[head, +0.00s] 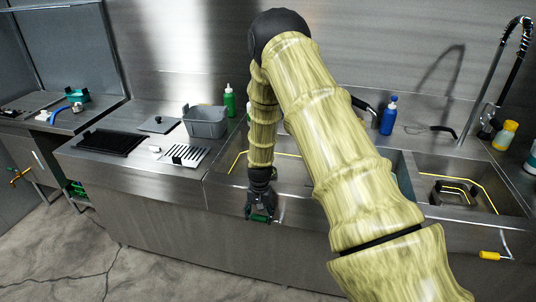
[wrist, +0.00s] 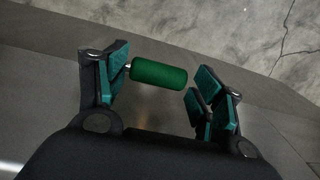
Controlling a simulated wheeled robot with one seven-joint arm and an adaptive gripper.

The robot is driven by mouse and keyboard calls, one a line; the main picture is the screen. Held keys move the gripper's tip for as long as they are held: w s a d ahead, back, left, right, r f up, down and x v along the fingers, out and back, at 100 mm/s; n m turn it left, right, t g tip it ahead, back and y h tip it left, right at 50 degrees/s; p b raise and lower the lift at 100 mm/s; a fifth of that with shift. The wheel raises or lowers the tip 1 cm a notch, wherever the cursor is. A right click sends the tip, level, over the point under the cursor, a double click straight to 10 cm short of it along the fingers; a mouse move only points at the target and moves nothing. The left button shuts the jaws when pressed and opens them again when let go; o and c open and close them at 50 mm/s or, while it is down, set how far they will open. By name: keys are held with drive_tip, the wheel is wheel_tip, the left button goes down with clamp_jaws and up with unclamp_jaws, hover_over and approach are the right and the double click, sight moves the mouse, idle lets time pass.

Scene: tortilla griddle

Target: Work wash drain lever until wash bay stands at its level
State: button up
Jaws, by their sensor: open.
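A lever with a green cylindrical grip (wrist: 158,74) sticks out from the counter front below the left sink bay (head: 287,155); it also shows in the head view (head: 261,218). My gripper (head: 259,213) is open around this green grip. In the wrist view, the grip lies between the two teal-padded fingers, with a gap to the right finger and its left end close to the left finger. The left bay has a yellow line along its wall. My arm hides part of the bays, and no label tells which is the wash bay.
A yellow-handled lever (head: 490,256) sticks out below the right bay (head: 455,170). A grey bin (head: 205,122) and a green bottle (head: 229,101) stand left. Floor in front is clear.

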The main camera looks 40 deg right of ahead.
drive_tip(key=shift+s+a+p, duration=0.5)
drive_tip(key=shift+s+a, duration=1.35)
drive_tip(key=shift+a, duration=0.25)
drive_tip(key=o, duration=0.3)
drive_tip(key=shift+r, duration=0.1)
wheel_tip(320, 180, up, 6)
drive_tip(key=p, duration=0.3)
drive_tip(key=shift+p, duration=0.35)
